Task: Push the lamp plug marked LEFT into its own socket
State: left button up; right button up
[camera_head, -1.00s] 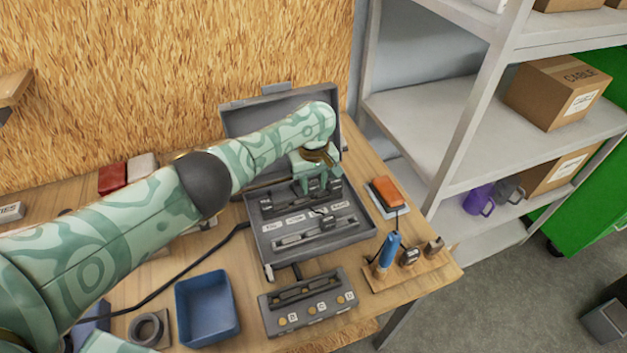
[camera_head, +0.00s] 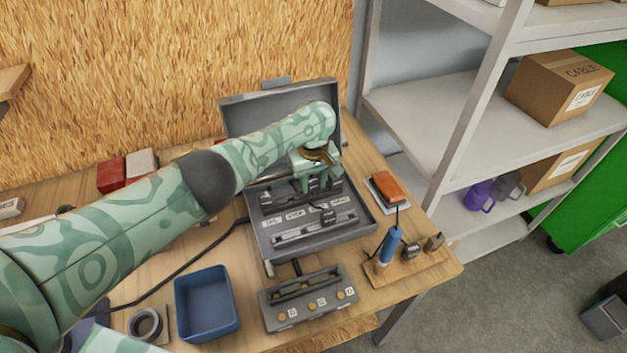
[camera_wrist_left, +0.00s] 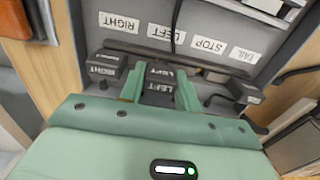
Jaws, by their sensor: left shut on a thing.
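My left gripper (camera_head: 318,184) reaches into the open grey case (camera_head: 372,226) on the bench. In the left wrist view, its green fingers (camera_wrist_left: 158,92) are shut on a dark plug marked LEFT (camera_wrist_left: 155,87), one finger on each side. White labels reading RIGHT, LEFT (camera_wrist_left: 166,34), STOP and TAIL stand in a row on the case beyond a dark bar. The held plug is below the LEFT label in that view. I cannot tell whether it touches a socket. My right gripper is not in view.
Plugs marked RIGHT (camera_wrist_left: 102,68) and TAIL (camera_wrist_left: 246,92) flank the held one. A grey block with round contacts (camera_head: 310,300), a blue tray (camera_head: 208,308) and a wooden tool stand (camera_head: 405,265) surround the case's front. A black cable runs across the bench.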

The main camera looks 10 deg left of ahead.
aim_at(313, 179)
pick_arm(q)
jog(key=shift+f+b, duration=0.3)
jog(key=shift+f, duration=0.25)
jog(key=o, duration=1.2)
jog(key=shift+r, duration=0.15)
notch_tip(313, 179, up, 3)
jog(key=p, duration=0.3)
jog(key=shift+d, duration=0.1)
jog(key=shift+r+p, duration=1.8)
jog(key=shift+r, duration=0.15)
